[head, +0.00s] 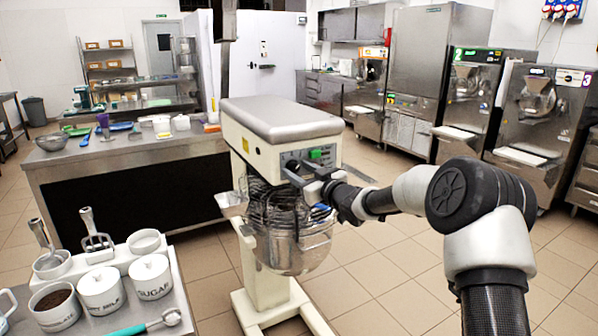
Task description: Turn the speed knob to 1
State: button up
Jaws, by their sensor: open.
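A large cream floor mixer (283,118) with a grey top stands in the middle of the head view. Its dark control panel (290,157) is on the front of the mixer head, with a green button (315,154) near its right part. My gripper (294,172) is at the panel's lower edge, with its fingers open and pointing left. It covers part of the panel. I cannot make out the speed knob or its setting; it may be behind the fingers. Whether the fingers touch anything cannot be told.
A wire guard and steel bowl (300,247) sit below the mixer head, under my gripper. A steel counter (130,158) with utensils is behind at left. A bench with labelled canisters (101,291) is at front left. Batch freezers (470,105) line the right; tiled floor between is clear.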

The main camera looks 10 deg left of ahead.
jog(key=c, duration=1.1)
jog(key=shift+o, duration=0.2)
jog(key=shift+n+b, duration=0.3)
jog(key=shift+b, duration=0.1)
jog(key=n+b, duration=0.3)
jog(key=shift+a, duration=0.15)
jog(key=n+b, duration=0.4)
jog(key=n, duration=0.1)
jog(key=shift+n+h+b, duration=0.3)
jog(key=n+b, duration=0.4)
jog(key=n, duration=0.1)
jog(key=shift+a+r+h, duration=0.1)
jog(key=shift+h, duration=0.2)
jog(key=shift+s+r+n+h+b, duration=0.15)
jog(key=shift+n+h+b, duration=0.15)
jog(key=shift+n+b, duration=0.9)
jog(key=shift+r+n, duration=0.1)
jog(key=shift+n, duration=0.2)
